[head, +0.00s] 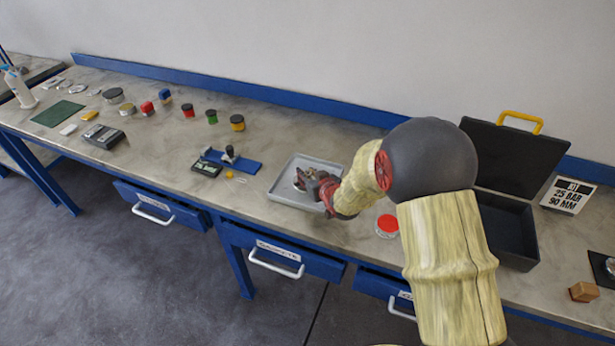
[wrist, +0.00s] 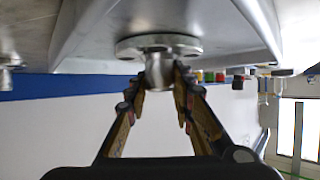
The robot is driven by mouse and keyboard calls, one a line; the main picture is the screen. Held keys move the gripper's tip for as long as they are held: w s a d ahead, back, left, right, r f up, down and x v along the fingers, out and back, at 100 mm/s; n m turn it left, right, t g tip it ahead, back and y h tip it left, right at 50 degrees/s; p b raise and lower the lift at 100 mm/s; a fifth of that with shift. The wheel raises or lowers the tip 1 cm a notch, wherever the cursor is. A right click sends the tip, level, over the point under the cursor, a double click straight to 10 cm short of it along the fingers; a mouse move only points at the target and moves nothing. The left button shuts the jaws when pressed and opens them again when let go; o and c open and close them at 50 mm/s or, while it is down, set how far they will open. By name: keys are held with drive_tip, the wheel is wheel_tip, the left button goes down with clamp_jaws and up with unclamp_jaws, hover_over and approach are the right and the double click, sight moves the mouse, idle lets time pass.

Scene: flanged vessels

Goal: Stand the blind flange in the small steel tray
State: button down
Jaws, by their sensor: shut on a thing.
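The small steel tray (head: 281,189) is a shallow grey tray on the bench, just left of my arm in the head view. My gripper (head: 312,183) reaches down over it from the right. In the wrist view, which looks upside down, my gripper (wrist: 168,85) is shut on the short round neck of a steel flange (wrist: 158,43). The flange's disc has bolt holes and lies beyond the fingertips, close to the tray (wrist: 85,35). I cannot tell whether it touches the tray floor. In the head view the flange (head: 299,181) is partly hidden by my gripper.
A red-lidded tin (head: 387,225) stands right of the tray. An open black case (head: 507,225) is behind my arm. A blue block holder (head: 235,161) and a black scale-like box (head: 206,168) stand to the left. Several coloured tins line the back.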

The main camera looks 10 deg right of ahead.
drive_tip(key=shift+w+r, duration=0.1)
drive_tip(key=shift+w, duration=0.05)
drive_tip(key=c, duration=2)
unclamp_jaws()
drive_tip(key=o, duration=0.4)
drive_tip(key=shift+o, duration=0.3)
